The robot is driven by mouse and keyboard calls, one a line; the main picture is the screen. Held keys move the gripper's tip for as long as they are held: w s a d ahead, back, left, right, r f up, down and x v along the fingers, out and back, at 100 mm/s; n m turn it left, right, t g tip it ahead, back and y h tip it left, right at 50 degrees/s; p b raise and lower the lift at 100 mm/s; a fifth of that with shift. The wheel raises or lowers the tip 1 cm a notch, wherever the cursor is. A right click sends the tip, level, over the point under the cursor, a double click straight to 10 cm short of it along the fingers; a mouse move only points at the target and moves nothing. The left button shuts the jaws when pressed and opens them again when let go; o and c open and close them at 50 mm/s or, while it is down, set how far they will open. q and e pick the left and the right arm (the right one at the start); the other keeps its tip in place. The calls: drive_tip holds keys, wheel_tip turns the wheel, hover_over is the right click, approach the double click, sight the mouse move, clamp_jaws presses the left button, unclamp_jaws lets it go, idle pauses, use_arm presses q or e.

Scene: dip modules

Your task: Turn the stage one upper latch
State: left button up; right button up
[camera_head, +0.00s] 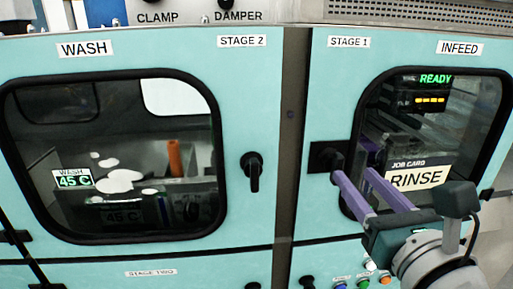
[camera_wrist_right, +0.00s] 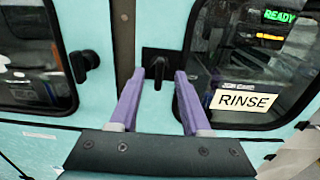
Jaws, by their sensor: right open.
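The stage one upper latch (camera_head: 325,157) is black, on a dark square plate at the left edge of the teal STAGE 1 door (camera_head: 318,75). In the wrist view its handle (camera_wrist_right: 158,70) points down. My right gripper (camera_head: 353,174) has two purple fingers, open and empty. In the wrist view the fingertips (camera_wrist_right: 159,76) lie on either side of the latch handle; I cannot tell whether they touch it. In the head view the fingers partly cover the latch. My left gripper is not in view.
The STAGE 2 door (camera_head: 242,75) at left has a similar black latch (camera_head: 254,172) pointing down. A grey post (camera_head: 289,115) separates the doors. Behind my fingers is the STAGE 1 window with a RINSE card (camera_head: 417,180). Coloured buttons (camera_head: 363,283) sit below.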

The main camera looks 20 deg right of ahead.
sight(342, 160)
drive_tip(key=x, duration=0.7)
drive_tip(key=shift+w+d+p, duration=0.15)
drive_tip(key=shift+w+p, duration=0.15)
drive_tip(key=shift+w, duration=0.05)
clamp_jaws()
